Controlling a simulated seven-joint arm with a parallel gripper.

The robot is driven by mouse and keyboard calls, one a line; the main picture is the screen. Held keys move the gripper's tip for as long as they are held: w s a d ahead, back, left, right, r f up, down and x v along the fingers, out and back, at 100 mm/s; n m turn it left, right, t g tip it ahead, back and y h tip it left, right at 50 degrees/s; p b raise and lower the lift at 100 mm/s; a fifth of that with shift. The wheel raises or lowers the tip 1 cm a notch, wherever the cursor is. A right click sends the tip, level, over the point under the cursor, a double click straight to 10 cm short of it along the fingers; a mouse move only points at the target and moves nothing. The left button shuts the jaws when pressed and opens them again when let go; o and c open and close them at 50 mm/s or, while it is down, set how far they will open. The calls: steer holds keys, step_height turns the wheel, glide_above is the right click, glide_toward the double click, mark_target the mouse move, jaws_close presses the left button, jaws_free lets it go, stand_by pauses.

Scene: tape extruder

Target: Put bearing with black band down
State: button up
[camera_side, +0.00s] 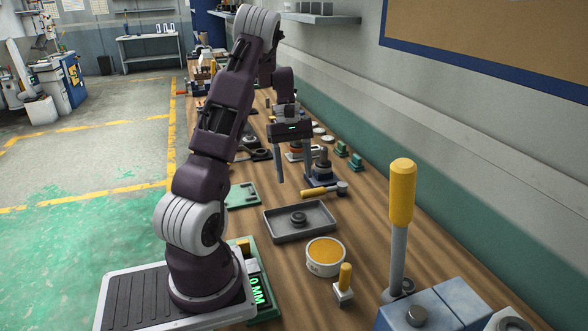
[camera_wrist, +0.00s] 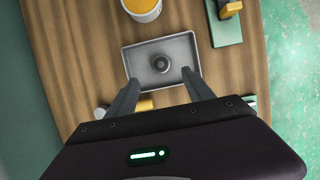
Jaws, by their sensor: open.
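A dark round bearing (camera_side: 298,219) lies flat in a shallow grey tray (camera_side: 322,231) on the wooden bench. In the wrist view the bearing (camera_wrist: 160,64) sits near the middle of the tray (camera_wrist: 186,45); a black band cannot be made out for certain. My gripper (camera_side: 295,178) is open and empty, above the bench beyond the tray in the side view. In the wrist view its two fingers (camera_wrist: 160,82) stand wide apart, pointing toward the tray's near edge, with the bearing between and beyond their tips.
A white tub with orange contents (camera_side: 325,256) stands in front of the tray. A yellow-handled tool (camera_side: 318,190) lies behind it, near a dark fixture (camera_side: 322,168). A green plate (camera_side: 241,196) lies left. A tall yellow-handled lever (camera_side: 402,195) rises at right.

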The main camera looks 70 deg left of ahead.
steer(key=d+r+m+t+y, duration=0.1)
steer(key=d+r+m, duration=0.3)
steer(key=d+r, duration=0.45)
steer(key=d+r+m+t+y, duration=0.1)
steer(key=d+r+m, duration=0.45)
steer(key=d, duration=0.55)
steer(key=s+d+r+m+t+y, duration=0.1)
steer(key=s+d+m+t+y, duration=0.1)
steer(key=s+d+m, duration=0.6)
steer(key=s+d+t, duration=0.1)
steer(key=s+d, duration=0.2)
steer(key=d, duration=0.1)
steer(key=shift+s+d+t, duration=0.2)
steer(key=shift+d+t, duration=0.05)
steer(key=shift+t, duration=0.05)
steer(key=shift+o, duration=0.5)
steer(key=shift+m, duration=0.25)
